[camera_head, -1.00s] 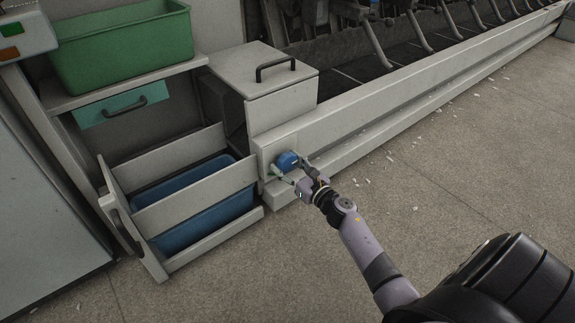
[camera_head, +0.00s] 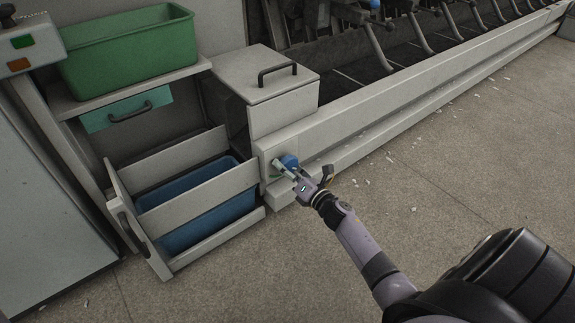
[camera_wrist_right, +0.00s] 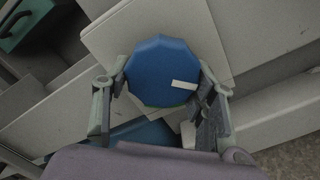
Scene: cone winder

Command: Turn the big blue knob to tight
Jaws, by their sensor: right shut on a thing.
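The big blue knob (camera_head: 289,161) sits on the pale front plate at the near end of the machine's long rail. In the right wrist view the knob (camera_wrist_right: 160,72) is a faceted blue disc with a white mark on its right side, pointing right. My right gripper (camera_head: 284,165) is at the knob, with its fingers (camera_wrist_right: 165,88) on both sides of it, shut on it. It partly hides the knob in the head view. My left gripper is not in view.
An open drawer (camera_head: 197,198) with a blue bin (camera_head: 210,222) stands left of the knob. A green bin (camera_head: 128,50) sits on the shelf above a teal drawer (camera_head: 128,110). A lidded box (camera_head: 262,75) is above the knob. Floor at right is clear apart from scraps.

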